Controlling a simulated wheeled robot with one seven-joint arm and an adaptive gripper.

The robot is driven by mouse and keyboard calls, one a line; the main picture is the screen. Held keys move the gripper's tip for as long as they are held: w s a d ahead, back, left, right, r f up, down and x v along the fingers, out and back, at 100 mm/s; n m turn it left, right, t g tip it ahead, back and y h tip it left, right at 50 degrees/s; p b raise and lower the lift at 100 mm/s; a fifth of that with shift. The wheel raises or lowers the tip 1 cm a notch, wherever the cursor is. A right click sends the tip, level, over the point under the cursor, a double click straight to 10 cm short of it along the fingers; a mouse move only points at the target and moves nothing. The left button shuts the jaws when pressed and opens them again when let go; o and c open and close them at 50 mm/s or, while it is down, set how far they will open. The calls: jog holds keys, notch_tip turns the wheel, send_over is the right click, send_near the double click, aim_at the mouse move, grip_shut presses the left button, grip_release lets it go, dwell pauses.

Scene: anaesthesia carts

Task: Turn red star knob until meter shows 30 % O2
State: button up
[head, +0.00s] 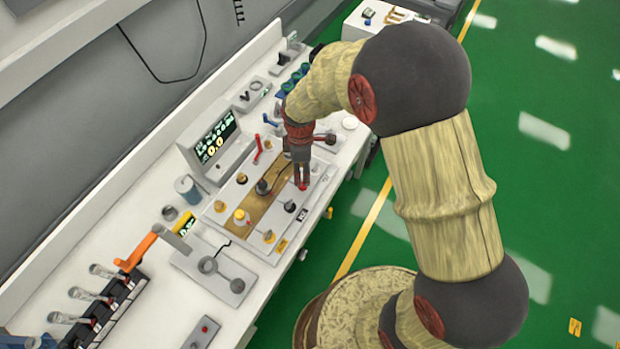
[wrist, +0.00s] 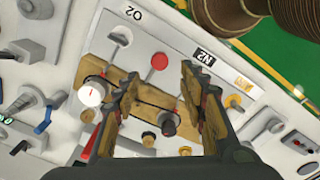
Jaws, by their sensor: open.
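A red knob (wrist: 159,61) with a round-looking top stands on the pale panel (wrist: 243,80) in the wrist view, between the O2 label (wrist: 138,13) and the N2 label (wrist: 201,60). My gripper (wrist: 159,72) is open above the panel. Its two fingers lie left and right of the red knob in the picture, with gaps on both sides; the height between them is hard to judge. In the head view my gripper (head: 301,186) points down at the panel's right part and largely hides the knob. The meter (head: 213,145) behind the panel has a lit display whose large digits look like 0.0.
A black knob (wrist: 168,122) and a white knob with a red mark (wrist: 92,92) are close to my fingers. A red lever (head: 262,148) stands behind the panel. A blue-grey canister (head: 188,188) and an orange-handled device (head: 140,250) are farther left. Open green floor lies right of the bench.

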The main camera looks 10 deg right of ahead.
aim_at(302, 182)
jog(key=shift+f+n, duration=0.3)
jog(key=shift+f, duration=0.1)
notch_tip(302, 182, down, 7)
jog(key=shift+r+b, duration=0.1)
jog(key=shift+b, duration=0.25)
jog(key=shift+c, duration=1)
grip_shut()
